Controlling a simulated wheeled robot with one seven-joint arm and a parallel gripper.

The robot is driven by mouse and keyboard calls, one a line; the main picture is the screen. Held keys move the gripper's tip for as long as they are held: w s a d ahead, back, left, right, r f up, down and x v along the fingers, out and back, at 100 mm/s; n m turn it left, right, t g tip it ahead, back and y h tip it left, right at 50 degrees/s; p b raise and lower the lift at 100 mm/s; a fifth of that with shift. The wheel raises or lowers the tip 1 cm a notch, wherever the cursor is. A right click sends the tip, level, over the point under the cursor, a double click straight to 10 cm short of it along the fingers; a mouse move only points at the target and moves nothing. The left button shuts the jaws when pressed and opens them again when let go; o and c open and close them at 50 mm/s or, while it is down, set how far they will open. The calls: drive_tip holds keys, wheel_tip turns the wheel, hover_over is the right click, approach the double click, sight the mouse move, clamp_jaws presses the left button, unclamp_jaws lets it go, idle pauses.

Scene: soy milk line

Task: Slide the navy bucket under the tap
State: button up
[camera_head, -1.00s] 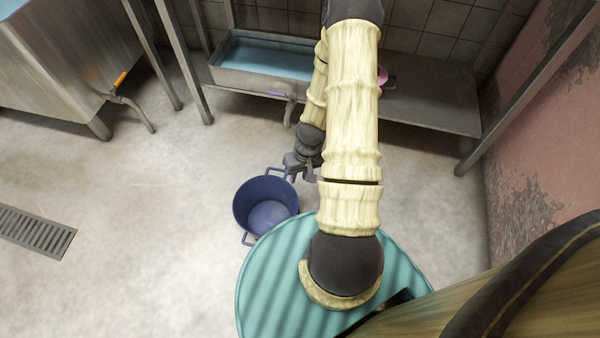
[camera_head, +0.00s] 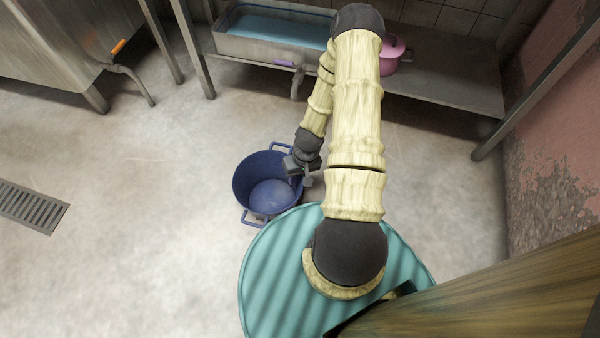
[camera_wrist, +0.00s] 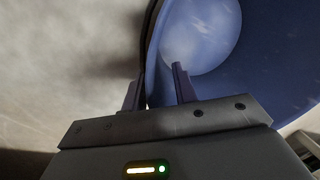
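The navy bucket (camera_head: 242,190) stands upright on the floor, empty, left of the teal drum top. Its two side handles show. My gripper (camera_head: 304,178) is at the bucket's right rim, pointing down. In the wrist view the bucket's inside (camera_wrist: 255,75) fills the right, and its rim runs between the fingers of my gripper (camera_wrist: 157,78). One finger is outside the wall and one inside, with a gap between them. A tap with a purple handle (camera_head: 284,64) hangs from the trough behind the bucket. Another tap with an orange handle (camera_head: 118,46) is on the steel tank at left.
The ribbed teal drum (camera_head: 270,275) stands close in front of the bucket. A metal trough (camera_head: 255,46) of blue liquid and a pink pot (camera_head: 390,58) rest on a low shelf (camera_head: 450,90). Metal legs stand left and right. Floor between bucket and shelf is clear.

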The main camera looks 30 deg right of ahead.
drive_tip(key=shift+f, duration=0.6)
clamp_jaws()
drive_tip(key=shift+w, duration=0.15)
